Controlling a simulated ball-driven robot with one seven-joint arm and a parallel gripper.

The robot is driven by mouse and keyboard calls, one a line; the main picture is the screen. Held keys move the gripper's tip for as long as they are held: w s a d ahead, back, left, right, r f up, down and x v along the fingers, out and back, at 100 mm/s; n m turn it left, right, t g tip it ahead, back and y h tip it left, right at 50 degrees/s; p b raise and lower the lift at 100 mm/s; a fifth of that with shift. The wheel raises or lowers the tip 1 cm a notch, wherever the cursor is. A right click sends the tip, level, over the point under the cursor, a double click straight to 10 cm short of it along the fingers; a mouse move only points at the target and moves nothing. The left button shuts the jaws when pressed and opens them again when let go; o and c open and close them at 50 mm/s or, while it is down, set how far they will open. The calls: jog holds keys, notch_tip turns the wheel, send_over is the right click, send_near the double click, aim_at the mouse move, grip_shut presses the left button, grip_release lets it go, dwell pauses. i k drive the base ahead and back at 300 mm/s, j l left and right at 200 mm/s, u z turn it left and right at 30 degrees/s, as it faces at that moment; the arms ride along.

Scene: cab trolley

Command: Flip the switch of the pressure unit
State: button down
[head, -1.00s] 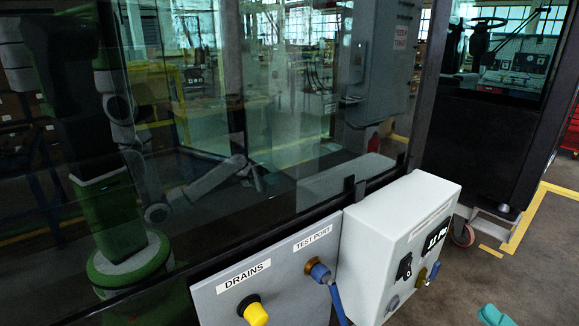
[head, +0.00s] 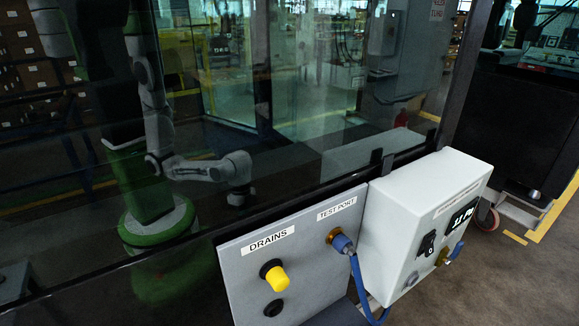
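The pressure unit (head: 400,215) is a white box at the right of the head view, hung at the lower edge of the glass. Its right-hand face carries a black switch (head: 427,243), a dark display (head: 461,216) with white characters, a grey round fitting (head: 411,279) and a brass fitting with a blue end (head: 456,251). The switch is too small to read its position. My gripper is not directly in view. Only a dim reflection of my arm shows in the glass, too dark to read the fingers.
Left of the unit is a grey panel (head: 235,270) labelled DRAINS and TEST PORT, with a yellow knob (head: 277,278). A blue hose (head: 358,285) runs down from the test port. The glass (head: 300,150) stands behind. Floor (head: 480,290) at lower right is clear.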

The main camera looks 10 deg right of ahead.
aim_at(429, 245)
jog(key=k+l, duration=0.1)
jog(key=l, duration=0.75)
jog(key=k+l+u, duration=0.1)
jog(key=l, duration=0.3)
jog(key=k+l, duration=0.15)
jog(key=l, duration=0.25)
jog(key=k+l, duration=0.1)
jog(key=l, duration=0.3)
jog(key=u, duration=0.05)
